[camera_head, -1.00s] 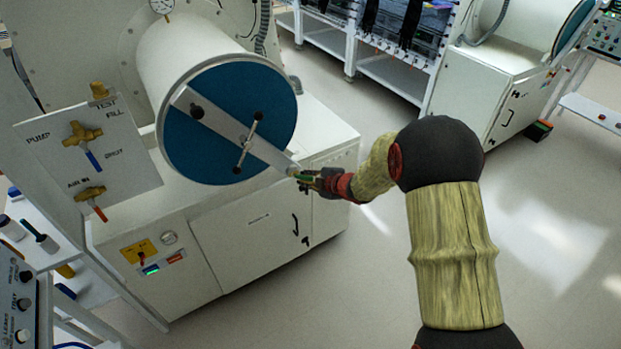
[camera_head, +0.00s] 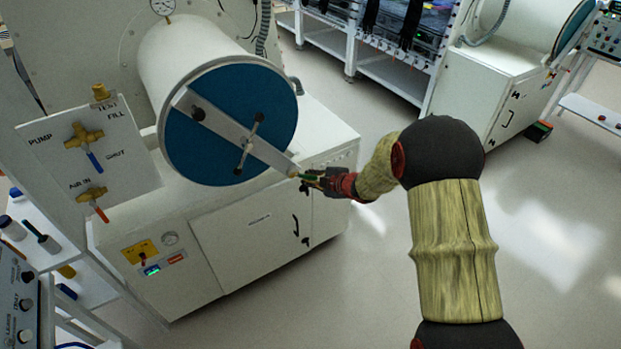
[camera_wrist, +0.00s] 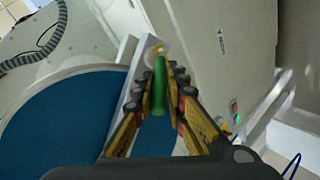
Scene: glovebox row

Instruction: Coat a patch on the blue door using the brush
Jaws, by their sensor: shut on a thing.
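The blue door (camera_head: 200,140) is a round disc on the front of a white cylinder, crossed by a pale bar with a dark-ended handle. It also fills the lower left of the wrist view (camera_wrist: 60,125). My gripper (camera_head: 312,180) is just right of the door, near the lower right end of the bar. It is shut on the brush, whose green handle (camera_wrist: 159,88) lies between the fingers in the wrist view. The brush's pale tip points away, near the bar's end. I cannot tell whether it touches anything. I can make out no coated patch on the door.
The pale bar (camera_head: 230,128) runs diagonally across the door close to the brush. A valve panel (camera_head: 90,150) stands to the left, above a shelf with small bottles. The white cabinet (camera_head: 250,235) is below the door. Open floor lies to the right.

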